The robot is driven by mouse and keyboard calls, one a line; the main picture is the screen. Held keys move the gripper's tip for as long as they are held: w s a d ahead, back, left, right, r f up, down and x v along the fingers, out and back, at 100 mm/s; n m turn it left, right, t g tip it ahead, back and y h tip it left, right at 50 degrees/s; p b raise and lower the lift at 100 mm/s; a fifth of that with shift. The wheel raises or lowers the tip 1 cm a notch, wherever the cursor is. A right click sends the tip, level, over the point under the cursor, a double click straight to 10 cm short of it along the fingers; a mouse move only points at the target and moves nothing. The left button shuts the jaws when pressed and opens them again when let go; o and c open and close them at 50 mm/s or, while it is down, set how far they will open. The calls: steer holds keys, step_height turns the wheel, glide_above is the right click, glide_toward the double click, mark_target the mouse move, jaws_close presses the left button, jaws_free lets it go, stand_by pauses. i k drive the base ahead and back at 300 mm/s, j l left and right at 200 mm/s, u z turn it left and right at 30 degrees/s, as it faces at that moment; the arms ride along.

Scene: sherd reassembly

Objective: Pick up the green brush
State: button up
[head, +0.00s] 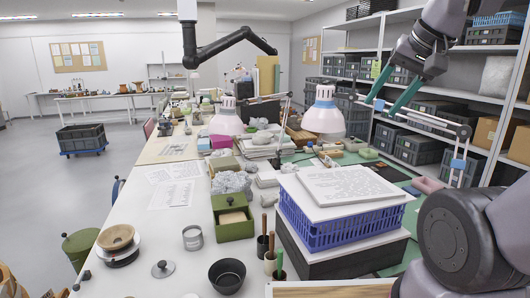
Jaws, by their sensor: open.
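A green handle (280,260), which looks like the green brush, stands upright at the bottom centre in a small pot on the white table (165,235). Its lower end is hidden. Two brown handles (264,240) stand beside it. My gripper (380,107), with teal fingers, is open and empty. It is raised at the upper right in front of the shelves, well above and to the right of the green handle and far from touching it.
A black bowl (227,275), a grey tin (193,238) and a green box (233,217) stand to the left. Lamps (324,117) and clutter fill the table behind. The table's left part has free room.

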mark_target(280, 253)
steer(key=u, duration=1.8)
steer(key=z, duration=1.45)
steer(key=k+j+z, duration=0.1)
steer(key=z, duration=0.4)
steer(key=k+j+z, duration=0.15)
steer(key=z, duration=0.3)
steer(key=k+j+z, duration=0.1)
steer(key=z, duration=0.4)
steer(key=k, duration=0.6)
